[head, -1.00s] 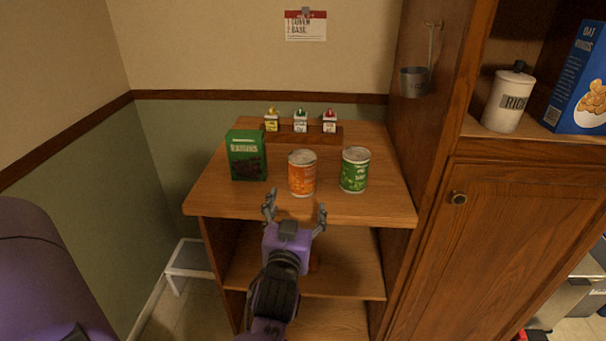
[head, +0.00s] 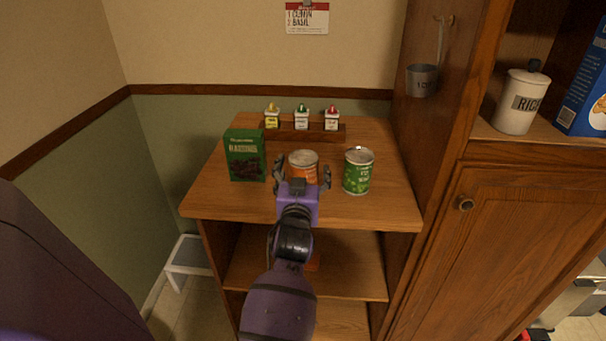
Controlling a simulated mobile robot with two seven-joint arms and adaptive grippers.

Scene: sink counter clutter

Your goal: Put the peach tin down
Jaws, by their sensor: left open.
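An orange-labelled tin (head: 304,158), which looks like the peach tin, stands upright on the wooden counter top (head: 215,204). My left gripper (head: 303,169) is open, with one finger at each side of this tin. The gripper body hides the tin's lower front. I cannot tell whether the fingers touch it. A green-labelled tin (head: 357,172) stands just right of the gripper. My right gripper is not in view.
A dark green box (head: 245,157) stands left of the orange tin. Behind are three small bottles, yellow (head: 271,119), green (head: 301,119) and red (head: 331,120), on a wooden rack. A tall cabinet (head: 500,230) bounds the counter's right side. The counter's front left is clear.

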